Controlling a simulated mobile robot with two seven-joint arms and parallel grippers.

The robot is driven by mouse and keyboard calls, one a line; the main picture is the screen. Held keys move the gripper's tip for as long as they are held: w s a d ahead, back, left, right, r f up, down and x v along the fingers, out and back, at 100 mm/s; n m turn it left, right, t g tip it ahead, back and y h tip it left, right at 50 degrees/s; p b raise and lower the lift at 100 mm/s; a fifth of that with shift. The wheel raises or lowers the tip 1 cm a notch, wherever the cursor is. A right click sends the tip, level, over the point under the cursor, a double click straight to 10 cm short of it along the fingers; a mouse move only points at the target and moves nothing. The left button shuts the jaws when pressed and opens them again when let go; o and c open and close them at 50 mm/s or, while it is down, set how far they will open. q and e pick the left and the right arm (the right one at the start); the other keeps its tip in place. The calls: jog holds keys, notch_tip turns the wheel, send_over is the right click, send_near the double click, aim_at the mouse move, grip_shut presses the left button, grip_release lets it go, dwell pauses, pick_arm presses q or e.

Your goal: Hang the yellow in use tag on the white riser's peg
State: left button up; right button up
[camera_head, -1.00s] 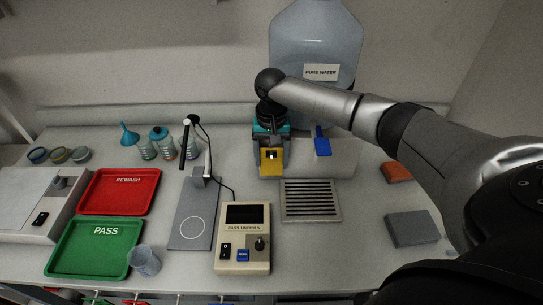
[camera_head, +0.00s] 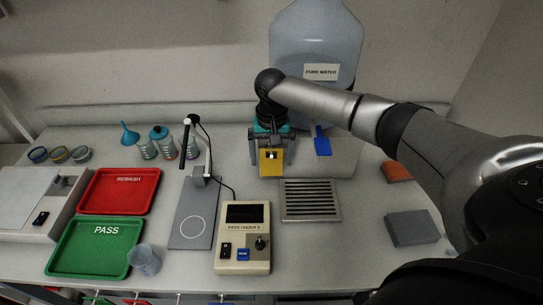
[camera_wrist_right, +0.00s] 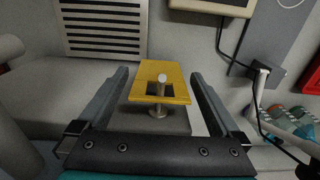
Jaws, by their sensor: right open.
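The yellow tag (camera_head: 271,163) is at the front of the white riser (camera_head: 338,168). In the right wrist view, the peg's round metal head (camera_wrist_right: 161,79) shows in the square opening of the yellow tag (camera_wrist_right: 174,76), so the tag appears to be around the peg. My right gripper (camera_head: 271,146) is open, with one finger on each side of the tag. In the wrist view, gaps show between the tag and both fingers of the right gripper (camera_wrist_right: 160,76). The tag's underside is hidden. My left gripper is out of view.
A blue tag-like piece (camera_head: 322,141) is on the riser to the right. A grey vent grille (camera_head: 311,200) and a control box (camera_head: 243,257) lie in front. A large water bottle (camera_head: 316,40) stands behind. My right arm spans the right side.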

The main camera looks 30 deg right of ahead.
jog(key=shift+r, duration=0.1)
notch_tip(320, 180, up, 15)
jog(key=p, duration=0.1)
jog(key=shift+p, duration=0.35)
